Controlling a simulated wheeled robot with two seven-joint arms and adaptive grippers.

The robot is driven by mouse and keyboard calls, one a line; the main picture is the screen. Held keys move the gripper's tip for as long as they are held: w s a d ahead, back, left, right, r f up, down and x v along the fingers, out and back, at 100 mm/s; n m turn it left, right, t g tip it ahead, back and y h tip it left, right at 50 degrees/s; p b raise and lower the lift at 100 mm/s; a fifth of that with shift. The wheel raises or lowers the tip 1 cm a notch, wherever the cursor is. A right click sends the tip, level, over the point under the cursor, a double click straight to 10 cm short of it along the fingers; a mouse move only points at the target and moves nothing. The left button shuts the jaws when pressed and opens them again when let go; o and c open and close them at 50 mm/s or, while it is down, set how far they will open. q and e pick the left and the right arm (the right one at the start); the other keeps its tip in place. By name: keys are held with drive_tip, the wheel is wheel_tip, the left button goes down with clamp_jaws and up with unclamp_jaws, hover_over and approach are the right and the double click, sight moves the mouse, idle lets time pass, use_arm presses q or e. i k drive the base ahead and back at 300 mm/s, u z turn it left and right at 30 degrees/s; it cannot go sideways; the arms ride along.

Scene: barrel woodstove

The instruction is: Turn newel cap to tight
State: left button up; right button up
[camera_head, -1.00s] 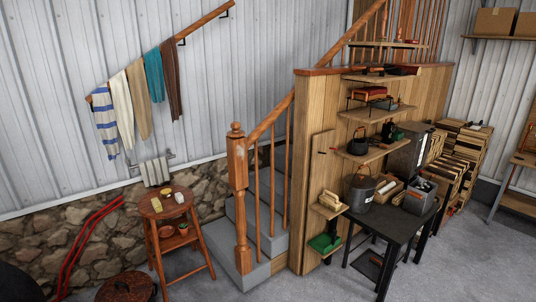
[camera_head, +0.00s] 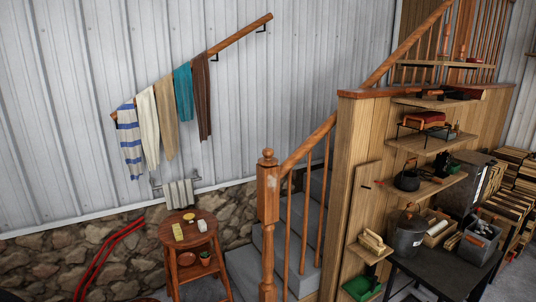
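The newel cap (camera_head: 267,155) is a small rounded wooden finial on top of the square wooden newel post (camera_head: 268,195), at the foot of the stairs near the middle of the view. It looks upright and seated on the post; how tight it is cannot be told. The handrail (camera_head: 310,142) rises from the post to the upper right. Neither of my grippers is in view.
A round wooden stool (camera_head: 205,222) with small items stands left of the post. A dark table (camera_head: 440,268) with a metal pot (camera_head: 408,236) stands right, below wall shelves (camera_head: 432,145). Grey steps (camera_head: 243,268) lie behind the post. Scarves (camera_head: 165,118) hang on the wall rail.

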sight(267, 152)
drive_tip(key=z, duration=0.45)
drive_tip(key=i, duration=1.4)
drive_tip(key=z, duration=0.15)
